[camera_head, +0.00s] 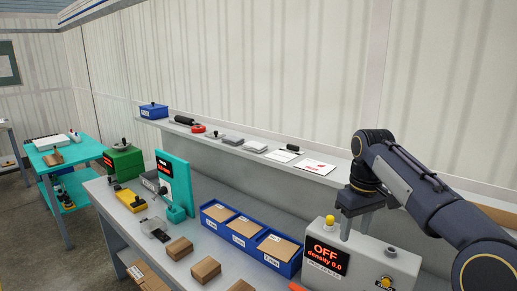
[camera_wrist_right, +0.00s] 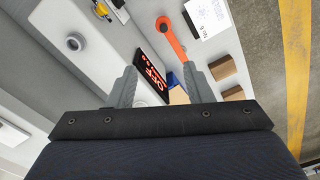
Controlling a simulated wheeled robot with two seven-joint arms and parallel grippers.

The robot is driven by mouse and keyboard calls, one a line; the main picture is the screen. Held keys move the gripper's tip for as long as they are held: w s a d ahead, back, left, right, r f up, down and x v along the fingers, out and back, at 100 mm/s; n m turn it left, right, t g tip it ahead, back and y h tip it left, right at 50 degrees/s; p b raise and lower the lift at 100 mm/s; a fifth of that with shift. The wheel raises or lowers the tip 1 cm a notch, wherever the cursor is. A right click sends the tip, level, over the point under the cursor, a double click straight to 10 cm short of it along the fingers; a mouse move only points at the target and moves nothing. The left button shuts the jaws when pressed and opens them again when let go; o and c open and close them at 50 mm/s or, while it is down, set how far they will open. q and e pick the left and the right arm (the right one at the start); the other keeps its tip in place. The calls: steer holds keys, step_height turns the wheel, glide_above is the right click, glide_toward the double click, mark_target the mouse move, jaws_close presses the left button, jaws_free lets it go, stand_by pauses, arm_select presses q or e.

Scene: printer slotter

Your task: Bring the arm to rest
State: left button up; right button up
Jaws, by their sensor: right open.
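My right arm (camera_head: 430,200) comes in from the right in the head view. My right gripper (camera_head: 346,228) points down just above the light grey device (camera_head: 378,262), whose black display (camera_head: 325,256) reads "OFF density 0.0". In the right wrist view the two fingers of my right gripper (camera_wrist_right: 160,78) stand apart with nothing held between them. The device's display (camera_wrist_right: 152,76) shows beyond and between the fingers. Whether a fingertip touches the device I cannot tell. My left gripper is not in view.
A blue bin (camera_head: 249,239) with brown boxes stands left of the device. A teal-framed device (camera_head: 176,182) and a green box (camera_head: 124,160) stand farther left. A raised shelf (camera_head: 325,178) with small items runs behind. An orange-red handle (camera_wrist_right: 172,38) lies close by in the wrist view.

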steer(key=s+d+f+m+t+y, duration=0.1)
steer(key=s, duration=0.7)
steer(key=s+d+f+m+t+y, duration=0.1)
steer(key=s+d+m, duration=0.1)
steer(key=s, duration=0.5)
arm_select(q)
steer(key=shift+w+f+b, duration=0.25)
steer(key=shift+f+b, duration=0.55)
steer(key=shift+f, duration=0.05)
arm_select(e)
steer(key=s+a+f+m+t, duration=0.1)
steer(key=s+a+f, duration=0.1)
steer(key=s+f, duration=0.3)
steer(key=s+a+f+m+t+y, duration=0.1)
steer(key=s+a+f+m+t, duration=0.1)
steer(key=s+f, duration=0.4)
steer(key=s+a, duration=0.1)
steer(key=s, duration=0.3)
steer(key=shift+s+f+y, duration=0.15)
steer(key=shift+s+y, duration=0.1)
steer(key=shift+y, duration=0.05)
steer(key=shift+a, duration=0.1)
